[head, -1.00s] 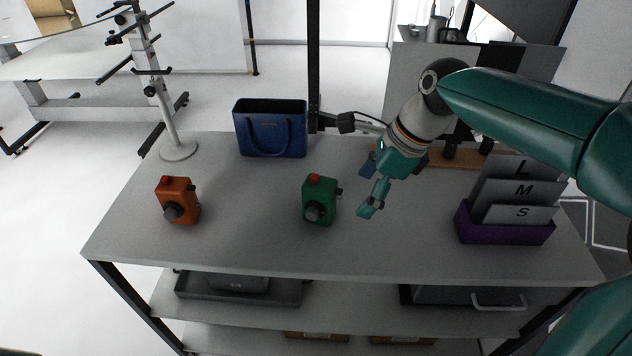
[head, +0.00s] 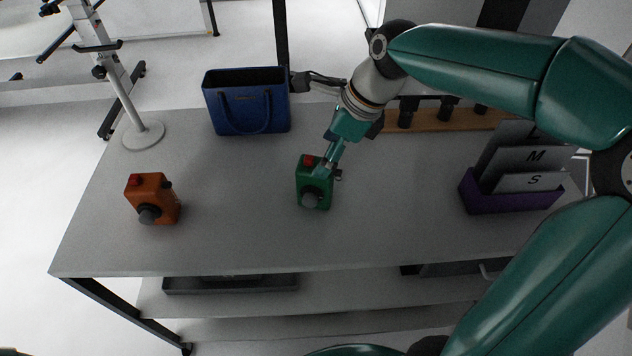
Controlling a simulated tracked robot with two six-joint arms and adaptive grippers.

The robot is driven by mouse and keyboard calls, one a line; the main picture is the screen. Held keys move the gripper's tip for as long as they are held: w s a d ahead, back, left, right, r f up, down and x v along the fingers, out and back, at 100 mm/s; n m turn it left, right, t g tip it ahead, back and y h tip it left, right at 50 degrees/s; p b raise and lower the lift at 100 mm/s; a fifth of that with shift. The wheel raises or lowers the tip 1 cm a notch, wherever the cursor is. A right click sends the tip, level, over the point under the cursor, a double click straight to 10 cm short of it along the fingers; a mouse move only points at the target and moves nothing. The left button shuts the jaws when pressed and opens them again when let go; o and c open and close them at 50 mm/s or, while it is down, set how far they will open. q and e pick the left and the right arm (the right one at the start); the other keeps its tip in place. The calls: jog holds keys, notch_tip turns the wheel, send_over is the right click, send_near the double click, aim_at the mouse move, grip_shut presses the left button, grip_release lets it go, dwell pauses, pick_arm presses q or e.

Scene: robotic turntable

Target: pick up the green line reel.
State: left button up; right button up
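The green line reel (head: 312,190) stands upright in the middle of the tabletop, with a red button on top and a grey knob in front. My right gripper (head: 326,165), on the arm from the right, is at the reel's upper right. One teal finger overlaps the reel's top edge beside the red button. The other finger is hidden, so I cannot tell whether the gripper is open or shut, or whether it touches the reel. My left gripper is not in view.
An orange reel (head: 152,199) stands to the left on the grey table (head: 235,235). A blue bag (head: 247,104) and a round stand base (head: 143,134) are behind. A purple holder (head: 508,199) with lettered cards stands right. The table front is clear.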

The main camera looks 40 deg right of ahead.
aim_at(319, 184)
jog(key=shift+w+x, duration=0.1)
jog(key=shift+x, duration=1.6)
jog(key=shift+w+x, duration=0.15)
jog(key=shift+x, duration=1.55)
jog(key=shift+s, duration=0.2)
jog(key=c, duration=1.2)
jog(key=shift+r, duration=0.1)
